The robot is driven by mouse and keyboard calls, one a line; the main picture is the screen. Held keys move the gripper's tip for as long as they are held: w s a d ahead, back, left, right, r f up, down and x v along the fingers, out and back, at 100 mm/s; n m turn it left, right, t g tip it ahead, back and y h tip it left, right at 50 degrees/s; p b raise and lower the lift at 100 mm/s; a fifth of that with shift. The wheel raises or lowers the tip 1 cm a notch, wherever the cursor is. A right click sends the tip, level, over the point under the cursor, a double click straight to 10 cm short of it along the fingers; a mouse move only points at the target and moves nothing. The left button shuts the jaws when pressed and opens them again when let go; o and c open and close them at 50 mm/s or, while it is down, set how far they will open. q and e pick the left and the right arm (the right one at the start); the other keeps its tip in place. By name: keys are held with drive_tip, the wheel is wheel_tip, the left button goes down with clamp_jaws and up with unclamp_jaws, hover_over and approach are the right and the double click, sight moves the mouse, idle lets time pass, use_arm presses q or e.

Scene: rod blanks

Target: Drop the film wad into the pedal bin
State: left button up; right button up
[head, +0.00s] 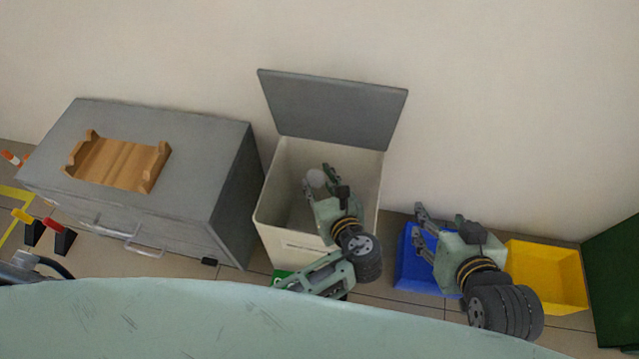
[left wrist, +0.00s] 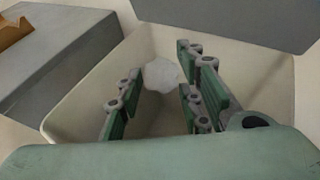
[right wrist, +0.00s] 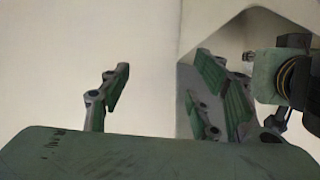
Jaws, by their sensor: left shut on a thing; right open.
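The pedal bin (head: 283,242) is a cream box with its grey lid (head: 335,108) standing open against the wall. My left gripper (head: 318,180) is over the bin's open mouth, shut on the film wad (head: 315,178), a pale whitish lump. In the left wrist view the wad (left wrist: 161,74) shows between the fingers, with the bin's inner walls around it. My right gripper (head: 421,226) is open and empty, above the blue bin to the right; its spread fingers also show in the right wrist view (right wrist: 165,85).
A grey cabinet (head: 228,195) with a wooden tray (head: 118,162) on top stands left of the pedal bin. A blue bin (head: 408,268) and a yellow bin (head: 560,275) stand at the right, beside a dark green object (head: 615,280). The wall is close behind.

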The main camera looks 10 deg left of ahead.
use_arm(q)
drive_tip(key=shift+f+b, duration=0.35)
drive_tip(key=shift+b, duration=0.05)
use_arm(e)
drive_tip(key=w+a+r+t+y, duration=0.1)
drive_tip(key=w+r+t, duration=0.2)
drive_tip(key=r, duration=0.1)
drive_tip(key=shift+w+a+r, duration=0.35)
drive_tip(key=shift+w+r, duration=0.05)
use_arm(q)
drive_tip(key=o, duration=1)
drive_tip(key=shift+c, duration=0.2)
drive_tip(key=v, duration=1.2)
drive_tip(key=shift+f, duration=0.1)
